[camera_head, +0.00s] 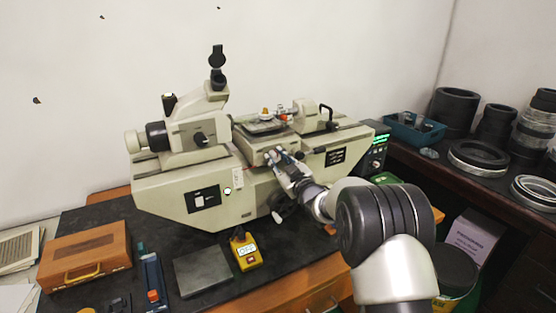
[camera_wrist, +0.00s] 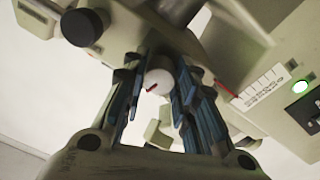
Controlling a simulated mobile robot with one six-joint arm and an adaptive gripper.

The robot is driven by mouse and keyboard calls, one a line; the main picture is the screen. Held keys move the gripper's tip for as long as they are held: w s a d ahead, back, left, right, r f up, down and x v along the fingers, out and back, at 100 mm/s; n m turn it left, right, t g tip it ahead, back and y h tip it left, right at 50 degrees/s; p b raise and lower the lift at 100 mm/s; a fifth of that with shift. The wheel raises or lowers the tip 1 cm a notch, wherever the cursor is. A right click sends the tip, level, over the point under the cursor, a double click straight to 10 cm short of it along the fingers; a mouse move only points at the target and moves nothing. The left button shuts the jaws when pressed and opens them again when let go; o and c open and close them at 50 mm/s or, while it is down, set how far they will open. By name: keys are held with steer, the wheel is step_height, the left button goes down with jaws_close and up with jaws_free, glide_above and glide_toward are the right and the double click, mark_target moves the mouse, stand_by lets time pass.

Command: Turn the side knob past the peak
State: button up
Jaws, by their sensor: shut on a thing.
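The side knob (camera_wrist: 158,80) is a small white round knob with a red mark on its face. In the wrist view it sits between the fingers of my gripper (camera_wrist: 163,82), which is shut on it from both sides. The red mark slants up to the right. In the head view my gripper (camera_head: 282,160) reaches the front of the large beige measuring machine (camera_head: 165,192), below its stage (camera_head: 262,125). The knob cannot be made out there, as the fingers cover it.
In the wrist view, a black knob (camera_wrist: 82,27) is close at upper left, and a scale plate (camera_wrist: 265,85) with a red pointer is at right. A yellow meter (camera_head: 246,252), grey plate (camera_head: 203,270) and wooden case (camera_head: 86,257) lie in front of the machine.

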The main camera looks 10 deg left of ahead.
steer(key=m+p, duration=0.1)
steer(key=m, duration=0.3)
steer(key=shift+m, duration=0.4)
steer(key=m+p, duration=0.1)
steer(key=m, duration=0.2)
steer(key=shift+r+m+h, duration=0.1)
steer(key=shift+m+h, duration=0.3)
steer(key=m+p, duration=0.2)
steer(key=m, duration=0.2)
steer(key=shift+a, duration=0.1)
steer(key=shift+m+p, duration=0.8)
steer(key=shift+m, duration=1.3)
steer(key=o, duration=1)
steer(key=shift+o, duration=0.2)
